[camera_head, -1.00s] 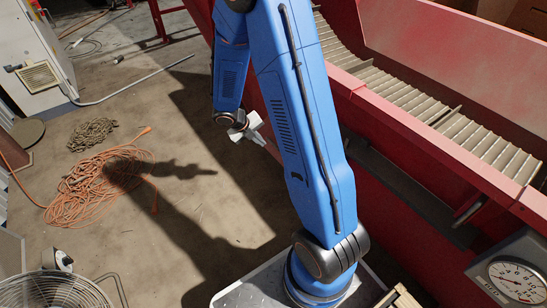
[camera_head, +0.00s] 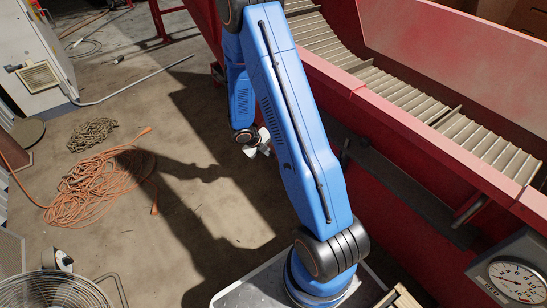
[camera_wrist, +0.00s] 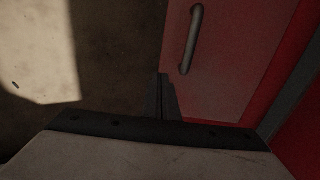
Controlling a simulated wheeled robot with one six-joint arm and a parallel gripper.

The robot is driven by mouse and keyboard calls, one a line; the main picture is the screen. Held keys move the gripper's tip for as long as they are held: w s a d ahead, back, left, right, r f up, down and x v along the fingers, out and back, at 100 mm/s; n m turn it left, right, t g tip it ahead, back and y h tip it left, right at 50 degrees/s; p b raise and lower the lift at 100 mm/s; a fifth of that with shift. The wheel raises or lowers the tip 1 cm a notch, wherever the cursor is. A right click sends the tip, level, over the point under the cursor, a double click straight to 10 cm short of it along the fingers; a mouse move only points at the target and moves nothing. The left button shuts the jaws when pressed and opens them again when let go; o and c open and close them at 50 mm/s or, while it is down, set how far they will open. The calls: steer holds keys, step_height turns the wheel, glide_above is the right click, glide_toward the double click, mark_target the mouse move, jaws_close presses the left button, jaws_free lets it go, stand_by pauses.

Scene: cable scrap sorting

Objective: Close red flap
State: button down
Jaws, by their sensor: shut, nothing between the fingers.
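A red flap (camera_wrist: 225,75) fills the upper right of the wrist view, with a grey bar handle (camera_wrist: 191,40) on its face. My gripper (camera_wrist: 162,80) is shut and empty, its dark fingertips by the flap's left edge, below the handle. I cannot tell whether they touch the flap. In the head view my gripper (camera_head: 263,148) hangs low at the left of the red machine, partly hidden behind my blue arm. The flap cannot be made out in the head view, and how far it stands open is not clear.
A red conveyor machine (camera_head: 440,140) with a ribbed belt (camera_head: 400,90) stands at the right. A dial gauge (camera_head: 515,280) is at lower right. An orange cable coil (camera_head: 90,190) and a chain heap (camera_head: 92,133) lie on the floor at left. Floor between is clear.

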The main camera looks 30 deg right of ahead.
steer(key=shift+x, duration=1.9)
steer(key=shift+f, duration=0.1)
